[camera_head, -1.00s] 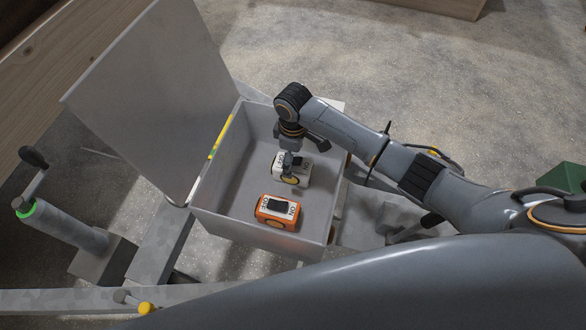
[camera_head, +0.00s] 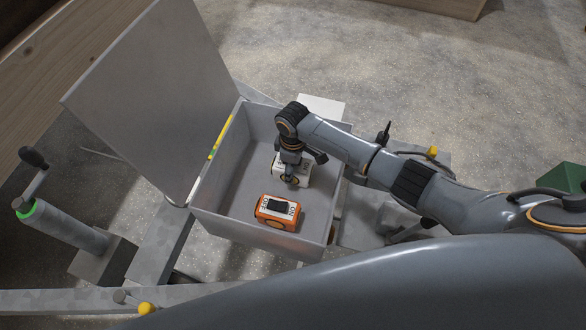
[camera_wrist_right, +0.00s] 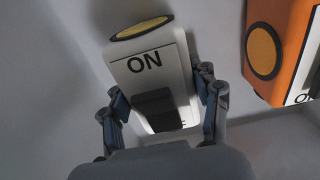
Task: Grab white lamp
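The white lamp (camera_head: 292,166) lies in the open grey box (camera_head: 217,226), partly hidden under my right gripper in the head view. In the right wrist view the white lamp (camera_wrist_right: 152,72) shows its "ON" label, dark switch and yellow round face. My right gripper (camera_wrist_right: 165,108) is open, with one finger on each side of the lamp. I cannot tell whether the fingers touch it. In the head view my right gripper (camera_head: 291,178) points down over the lamp. My left gripper is not in view.
An orange lamp (camera_head: 278,212) lies in the box close to the white one, and it also shows in the right wrist view (camera_wrist_right: 284,50). The raised lid (camera_head: 150,95) stands on the left. The box walls surround both lamps. A crank handle (camera_head: 36,180) stands further left.

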